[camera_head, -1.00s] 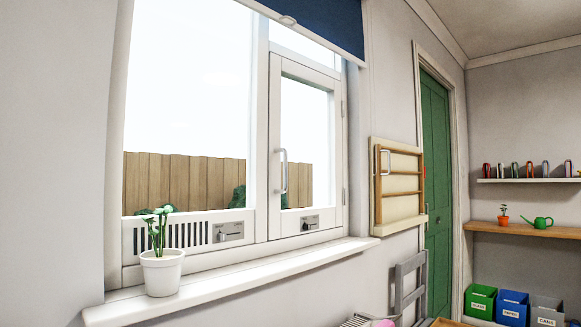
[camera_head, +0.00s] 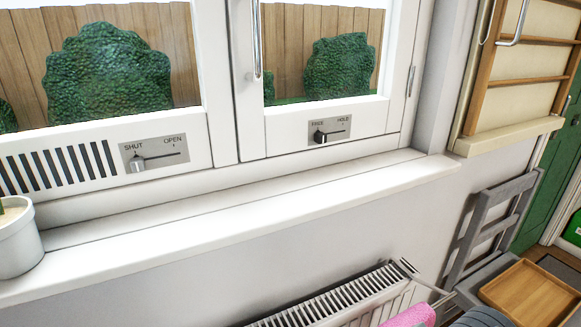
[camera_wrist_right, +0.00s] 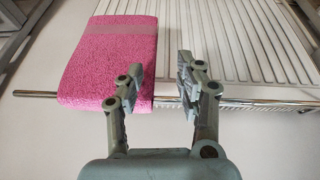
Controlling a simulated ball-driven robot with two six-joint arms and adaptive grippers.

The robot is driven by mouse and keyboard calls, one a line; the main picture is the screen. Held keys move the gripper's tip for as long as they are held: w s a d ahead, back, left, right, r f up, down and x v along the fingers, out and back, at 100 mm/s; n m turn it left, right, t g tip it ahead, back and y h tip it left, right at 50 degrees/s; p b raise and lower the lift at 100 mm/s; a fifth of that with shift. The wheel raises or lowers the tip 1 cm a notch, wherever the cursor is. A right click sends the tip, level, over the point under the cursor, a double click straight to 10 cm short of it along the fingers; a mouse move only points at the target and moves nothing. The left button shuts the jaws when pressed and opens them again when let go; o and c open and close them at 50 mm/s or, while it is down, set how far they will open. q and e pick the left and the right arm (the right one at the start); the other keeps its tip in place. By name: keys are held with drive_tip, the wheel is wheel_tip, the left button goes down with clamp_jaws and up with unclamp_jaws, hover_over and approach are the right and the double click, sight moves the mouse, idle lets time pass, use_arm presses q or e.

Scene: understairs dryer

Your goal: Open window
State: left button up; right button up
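The white window's right-hand casement (camera_head: 284,147) looks closed in its frame in the head view. Its upright metal handle (camera_head: 257,40) is at the casement's left side, with the top cut off. A slider plate (camera_head: 333,132) marked FREE and HOLD sits on the lower rail, its dark knob (camera_head: 320,137) at the FREE end. The left panel's vent (camera_head: 60,168) has a slider knob (camera_head: 137,163) at the SHUT end. My right gripper (camera_wrist_right: 160,82) is open and empty in the right wrist view, above a pink towel (camera_wrist_right: 112,58). My left gripper is out of view.
The sill (camera_head: 250,215) juts out below the window, with a white plant pot (camera_head: 17,240) at its left end. Below are a radiator (camera_head: 335,300) and, to the right, a grey chair (camera_head: 490,225) near a wooden tray (camera_head: 530,292). A wall-mounted wooden rack (camera_head: 520,65) is right of the window.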

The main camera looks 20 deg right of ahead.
wheel_tip(320, 180, up, 11)
drive_tip(key=w+a+t+p, duration=0.1)
drive_tip(key=w, duration=0.1)
drive_tip(key=n+t+y+p, duration=0.2)
drive_tip(key=n+t+y, duration=0.4)
drive_tip(key=t+y, duration=0.4)
approach(259, 20)
drive_tip(key=y, duration=0.1)
drive_tip(key=shift+g, duration=0.4)
drive_tip(key=p+x, duration=0.1)
drive_tip(key=x, duration=0.8)
drive_tip(key=shift+w+d+r+p, duration=0.15)
drive_tip(key=shift+w+p, duration=0.2)
drive_tip(key=shift+w, duration=0.2)
drive_tip(key=shift+w+a, duration=0.3)
drive_tip(key=shift+w, duration=0.05)
clamp_jaws()
